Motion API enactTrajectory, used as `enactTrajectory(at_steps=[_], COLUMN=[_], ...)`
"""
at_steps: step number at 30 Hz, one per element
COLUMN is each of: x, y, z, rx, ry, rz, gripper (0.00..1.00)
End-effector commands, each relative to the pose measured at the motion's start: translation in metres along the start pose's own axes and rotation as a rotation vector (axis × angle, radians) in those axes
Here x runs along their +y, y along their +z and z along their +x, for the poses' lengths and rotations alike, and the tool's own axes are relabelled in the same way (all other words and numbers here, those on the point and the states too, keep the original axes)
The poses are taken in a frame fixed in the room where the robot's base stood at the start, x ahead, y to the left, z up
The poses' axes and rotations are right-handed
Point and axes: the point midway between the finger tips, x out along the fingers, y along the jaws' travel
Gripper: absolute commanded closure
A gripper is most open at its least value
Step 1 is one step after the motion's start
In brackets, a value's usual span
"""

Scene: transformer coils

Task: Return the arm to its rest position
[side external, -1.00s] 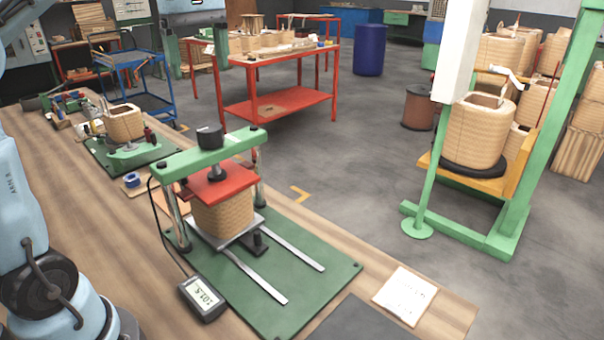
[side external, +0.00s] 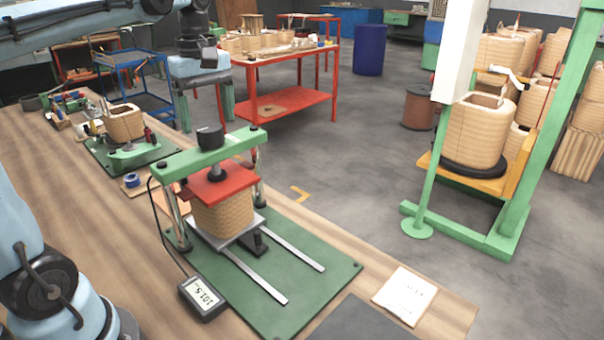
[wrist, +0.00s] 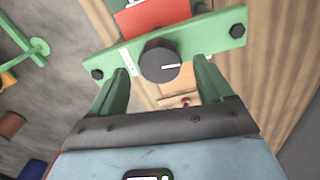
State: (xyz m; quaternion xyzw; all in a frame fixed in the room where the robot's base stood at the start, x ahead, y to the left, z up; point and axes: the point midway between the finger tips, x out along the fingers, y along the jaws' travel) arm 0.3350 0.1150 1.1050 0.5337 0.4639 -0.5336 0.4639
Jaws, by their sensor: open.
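My gripper (side external: 206,122) hangs fingers down behind the press in the side view, its two green fingers apart and nothing between them. In the wrist view my gripper (wrist: 161,66) frames the press's black knob (wrist: 160,60), but I cannot tell the distance to it. The press has a green crossbar (side external: 178,158), a red plate (side external: 222,184) and the same black knob (side external: 210,137). A tan wound coil (side external: 222,212) sits under the red plate. My arm's light-blue link (side external: 90,20) crosses the top left.
The press stands on a green base (side external: 272,308) on the wooden bench (side external: 70,215), with a digital display (side external: 203,298) beside it. Another coil (side external: 124,124) sits farther back. A green frame (side external: 517,215) with a large coil (side external: 478,135) stands at right. Open floor lies between.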

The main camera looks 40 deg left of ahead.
Motion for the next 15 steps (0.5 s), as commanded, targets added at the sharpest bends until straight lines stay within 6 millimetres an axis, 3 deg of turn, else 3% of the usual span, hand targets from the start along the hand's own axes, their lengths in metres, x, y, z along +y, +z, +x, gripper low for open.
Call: enactTrajectory(at_steps=[6,15], x=[0.0,0.0], y=[0.0,0.0], z=[0.018,0.023], rx=[0.0,0.0], ry=[0.0,0.0], rz=[0.0,0.0], gripper=[0.2,0.2])
